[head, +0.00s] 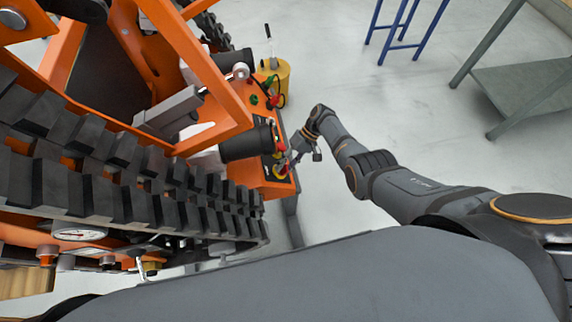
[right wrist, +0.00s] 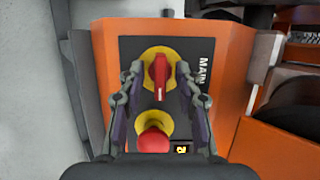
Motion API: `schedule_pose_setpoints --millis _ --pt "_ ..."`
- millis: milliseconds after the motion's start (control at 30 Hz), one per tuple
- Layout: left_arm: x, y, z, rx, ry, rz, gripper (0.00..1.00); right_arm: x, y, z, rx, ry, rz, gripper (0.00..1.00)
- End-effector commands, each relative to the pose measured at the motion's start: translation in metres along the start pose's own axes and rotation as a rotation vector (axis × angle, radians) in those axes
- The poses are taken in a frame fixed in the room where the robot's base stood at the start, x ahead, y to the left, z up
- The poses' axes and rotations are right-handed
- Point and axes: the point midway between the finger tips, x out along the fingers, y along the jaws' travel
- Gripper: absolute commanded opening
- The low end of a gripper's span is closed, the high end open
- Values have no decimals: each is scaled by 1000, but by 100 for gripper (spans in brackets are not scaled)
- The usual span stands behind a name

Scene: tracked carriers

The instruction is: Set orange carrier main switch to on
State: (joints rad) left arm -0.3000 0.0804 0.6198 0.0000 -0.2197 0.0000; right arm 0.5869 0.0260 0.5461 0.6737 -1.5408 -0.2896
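The orange carrier (head: 185,50) is a tracked machine filling the left of the head view. Its main switch (right wrist: 160,77) is a red knob on a yellow disc, beside the "MAIN" lettering on a black plate. The knob's bar lies upright in the right wrist view. My right gripper (right wrist: 159,70) is open, with one finger on each side of the knob and visible gaps between. In the head view my right gripper (head: 295,159) is at the orange panel, and the switch there is small and partly covered. My left gripper is not in view.
A red mushroom button (right wrist: 153,139) on a yellow disc sits just below the switch, between the finger bases. A black cylinder (head: 247,143) stands close by the panel. A blue stand (head: 402,30) and a grey table (head: 515,82) are at the upper right, with clear floor between.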

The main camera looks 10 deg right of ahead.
Motion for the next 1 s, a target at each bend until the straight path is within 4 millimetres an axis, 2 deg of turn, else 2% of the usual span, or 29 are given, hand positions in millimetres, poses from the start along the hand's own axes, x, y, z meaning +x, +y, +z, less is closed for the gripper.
schedule_pose_setpoints --millis 167,400,600,733,1000 --pt "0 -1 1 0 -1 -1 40 -16 1 -1 0 3 1 34" --pt "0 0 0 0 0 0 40 -75 1 -1 -1 4 3 34" --pt "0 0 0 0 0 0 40 -110 1 -1 0 2 2 34" --pt "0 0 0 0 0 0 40 -119 0 0 0 0 0 34" --pt "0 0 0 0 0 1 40 -120 0 0 0 0 0 34"
